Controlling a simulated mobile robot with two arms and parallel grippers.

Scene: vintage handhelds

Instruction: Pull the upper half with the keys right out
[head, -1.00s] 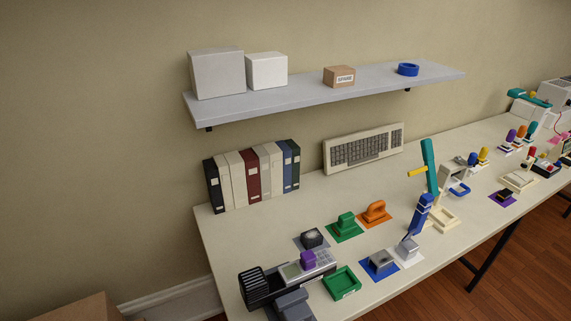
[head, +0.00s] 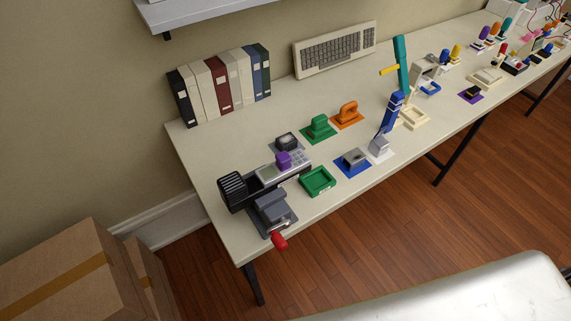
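A pale grey piece with keys (head: 298,160), which looks like the upper half, lies at the near left end of the bench. It sits against a black fixture (head: 236,190) with a ribbed black block at its left. A purple block (head: 283,160) stands on or just in front of the keyed piece. A dark grey vise-like device (head: 270,208) with a red handle (head: 279,240) stands in front, at the bench edge. Neither gripper is in view.
A green tray (head: 318,181) lies right of the fixture. Green (head: 319,126), orange (head: 347,113) and blue-matted (head: 352,161) pieces stand behind and right. Binders (head: 220,82) and a keyboard (head: 335,48) line the wall. Cardboard boxes (head: 75,270) stand at the lower left.

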